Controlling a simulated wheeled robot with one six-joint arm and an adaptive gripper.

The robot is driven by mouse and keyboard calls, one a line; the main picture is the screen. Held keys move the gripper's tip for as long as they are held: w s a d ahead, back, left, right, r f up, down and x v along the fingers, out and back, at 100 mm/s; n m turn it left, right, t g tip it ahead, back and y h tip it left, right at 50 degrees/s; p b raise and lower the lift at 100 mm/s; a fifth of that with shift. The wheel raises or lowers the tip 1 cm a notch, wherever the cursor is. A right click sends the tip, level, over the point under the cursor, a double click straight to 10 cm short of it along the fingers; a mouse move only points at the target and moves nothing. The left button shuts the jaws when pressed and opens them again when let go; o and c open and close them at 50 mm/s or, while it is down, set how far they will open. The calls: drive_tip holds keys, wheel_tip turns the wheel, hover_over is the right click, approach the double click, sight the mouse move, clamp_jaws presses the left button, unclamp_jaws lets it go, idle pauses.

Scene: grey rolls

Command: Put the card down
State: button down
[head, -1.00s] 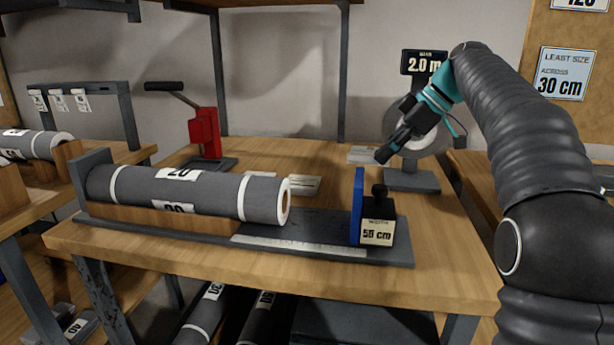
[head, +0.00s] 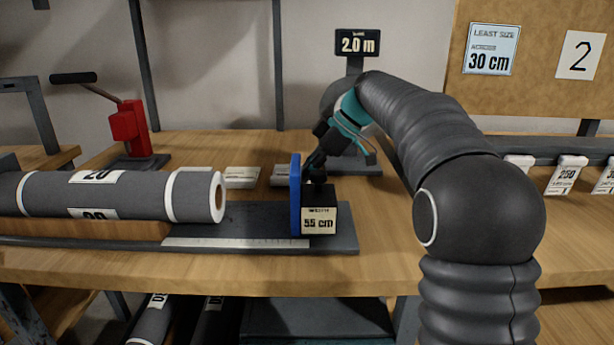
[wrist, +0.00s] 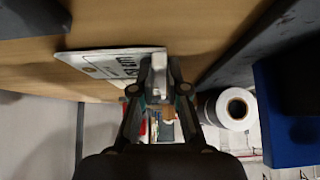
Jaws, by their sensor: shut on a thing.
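My gripper (head: 312,170) is just behind the blue stop plate in the head view, pointing down toward the table. In the wrist view my gripper (wrist: 158,86) is shut on the card (wrist: 110,63), a pale plate with dark print that reaches out left of the fingertips. In the head view a pale card (head: 284,175), partly hidden by the stop, lies left of the fingertips and seems to be the held one. It is low over the wooden tabletop (head: 230,143); whether it touches the wood I cannot tell.
The blue stop plate (head: 295,196) and its block marked 55 cm (head: 319,220) stand close in front of the gripper. A grey roll (head: 135,195) lies left. Another card (head: 241,177) lies behind the measuring bed.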

drive_tip(key=shift+f, duration=0.25)
drive_tip(key=shift+f, duration=0.15)
drive_tip(key=c, duration=1.2)
unclamp_jaws()
drive_tip(key=shift+d+r, duration=0.25)
drive_tip(key=shift+r, duration=0.2)
drive_tip(key=p+v, duration=0.1)
drive_tip(key=v, duration=1)
drive_tip(key=shift+d+r, duration=0.1)
drive_tip(key=shift+d, duration=0.05)
drive_tip(key=shift+s, duration=0.1)
